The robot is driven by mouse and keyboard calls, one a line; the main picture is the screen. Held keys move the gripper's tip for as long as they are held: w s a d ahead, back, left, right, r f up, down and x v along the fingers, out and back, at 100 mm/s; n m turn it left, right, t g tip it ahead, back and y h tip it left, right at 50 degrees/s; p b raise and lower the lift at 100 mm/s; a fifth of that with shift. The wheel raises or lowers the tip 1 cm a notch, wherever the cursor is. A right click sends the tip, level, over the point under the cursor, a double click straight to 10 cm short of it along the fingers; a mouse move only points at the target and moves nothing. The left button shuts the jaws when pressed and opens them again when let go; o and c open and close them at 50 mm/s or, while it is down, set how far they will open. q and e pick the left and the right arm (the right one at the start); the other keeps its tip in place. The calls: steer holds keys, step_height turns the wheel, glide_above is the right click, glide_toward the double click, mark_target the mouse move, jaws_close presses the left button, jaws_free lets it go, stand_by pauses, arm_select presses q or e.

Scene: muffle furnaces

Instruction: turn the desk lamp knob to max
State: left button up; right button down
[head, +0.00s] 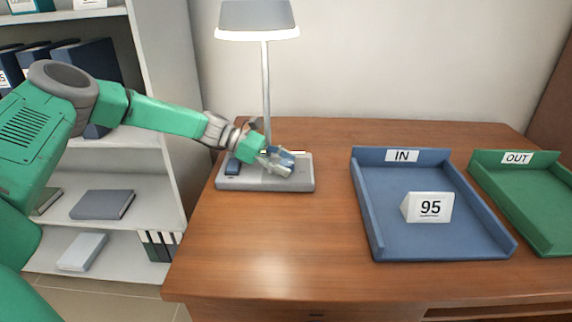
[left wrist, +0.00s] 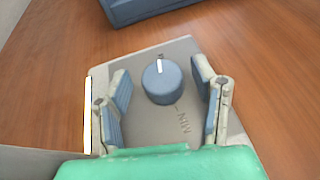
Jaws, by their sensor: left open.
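The desk lamp (head: 258,20) stands at the back left of the desk, its shade lit along the lower edge. Its grey base (head: 240,183) lies on the desk top. In the left wrist view the round blue-grey knob (left wrist: 162,82) sits on the base, its white pointer mark toward the top of the picture. "MIN" is printed below it; a label at the pointer's tip is mostly hidden. My left gripper (head: 280,163) is over the right part of the base. Its open fingers (left wrist: 162,98) stand on both sides of the knob, apart from it. My right gripper is not in view.
A green tray (head: 518,203) marked OUT is at the right. Shelves (head: 150,100) stand left of the desk.

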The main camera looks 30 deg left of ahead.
arm_select(q)
steer(key=v, duration=1.1)
steer(key=shift+s+a, duration=0.1)
steer(key=shift+a, duration=0.3)
